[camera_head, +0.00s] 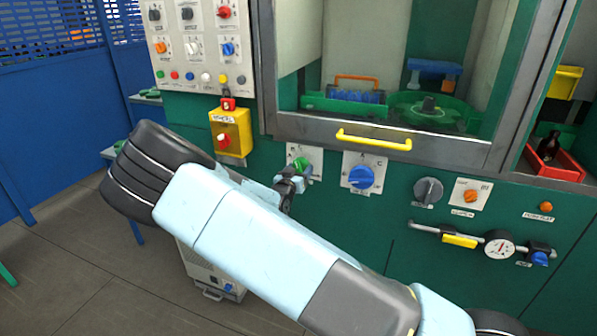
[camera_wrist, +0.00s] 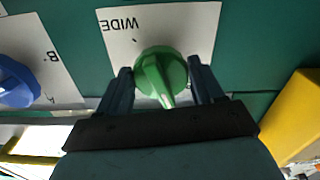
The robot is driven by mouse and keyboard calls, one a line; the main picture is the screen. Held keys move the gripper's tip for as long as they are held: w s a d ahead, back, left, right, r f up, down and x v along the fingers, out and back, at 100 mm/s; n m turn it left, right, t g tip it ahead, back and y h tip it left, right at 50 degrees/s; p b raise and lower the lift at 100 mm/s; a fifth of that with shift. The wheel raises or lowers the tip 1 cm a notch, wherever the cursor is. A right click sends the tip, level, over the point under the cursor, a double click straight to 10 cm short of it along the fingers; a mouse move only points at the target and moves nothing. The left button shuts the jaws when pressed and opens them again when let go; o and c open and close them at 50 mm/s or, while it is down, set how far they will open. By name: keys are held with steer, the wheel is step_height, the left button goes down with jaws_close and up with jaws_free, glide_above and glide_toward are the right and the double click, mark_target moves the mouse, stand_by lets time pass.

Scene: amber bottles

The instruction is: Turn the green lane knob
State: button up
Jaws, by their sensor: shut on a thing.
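The green lane knob (camera_wrist: 160,72) sits on a white plate (camera_wrist: 190,25) on the green machine front. In the wrist view the plate reads "WIDE", seen upside down, and the knob's pointer ridge points toward my gripper. My gripper (camera_wrist: 162,88) is shut on the knob, one finger on each side of it. In the head view the green knob (camera_head: 300,164) shows just beyond my gripper (camera_head: 293,178), and my arm hides much of what lies below it.
A blue knob (camera_head: 361,177) is to the right, under the yellow window handle (camera_head: 374,139). A yellow box with a red button (camera_head: 231,132) is to the left. A grey knob (camera_head: 428,190) and a gauge (camera_head: 499,248) are further right.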

steer(key=shift+a+n, duration=0.15)
steer(key=shift+n, duration=2.35)
steer(key=o, duration=0.8)
steer(key=shift+o, duration=1.2)
steer(key=shift+s, duration=0.1)
steer(key=v, duration=1.3)
steer(key=shift+s, duration=0.3)
